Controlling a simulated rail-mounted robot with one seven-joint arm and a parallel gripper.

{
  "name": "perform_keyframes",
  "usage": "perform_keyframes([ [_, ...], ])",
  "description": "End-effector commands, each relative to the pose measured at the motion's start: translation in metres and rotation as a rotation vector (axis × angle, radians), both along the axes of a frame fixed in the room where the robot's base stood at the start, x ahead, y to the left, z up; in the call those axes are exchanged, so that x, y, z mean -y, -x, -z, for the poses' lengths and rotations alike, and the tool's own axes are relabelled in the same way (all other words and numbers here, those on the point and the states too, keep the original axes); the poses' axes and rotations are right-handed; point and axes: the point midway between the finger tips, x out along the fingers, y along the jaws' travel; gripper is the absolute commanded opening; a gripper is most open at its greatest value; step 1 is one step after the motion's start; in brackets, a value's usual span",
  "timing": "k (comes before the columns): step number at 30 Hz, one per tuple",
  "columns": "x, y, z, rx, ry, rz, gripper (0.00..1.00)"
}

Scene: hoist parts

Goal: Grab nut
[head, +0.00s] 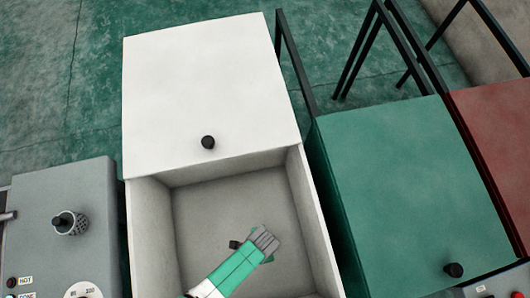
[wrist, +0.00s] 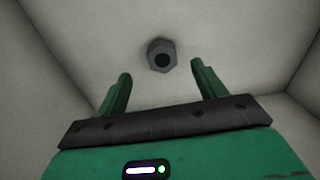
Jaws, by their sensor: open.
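The nut (wrist: 161,55) is a dark grey hexagon with a black hole. In the wrist view it lies on the pale floor of the open white box (head: 135,230), just past my fingertips and roughly midway between them. My gripper (wrist: 161,72) has two green fingers spread apart, with nothing between them. The fingers do not visibly touch the nut.
The box walls surround my gripper; its white lid (head: 205,85) has a black knob (head: 208,142). A closed green box (head: 410,180) and a red one (head: 500,130) stand to the right. A grey panel (head: 85,190) with a knurled part (head: 70,222) is at left.

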Motion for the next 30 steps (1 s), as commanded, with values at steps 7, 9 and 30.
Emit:
perform_keyframes([
  [7, 0.003, -0.001, 0.027, 0.000, 0.000, 0.003, 0.70],
  [9, 0.006, -0.002, 0.043, 0.001, 0.000, 0.005, 0.70],
  [30, 0.008, -0.003, 0.067, -0.001, 0.001, 0.000, 0.21],
])
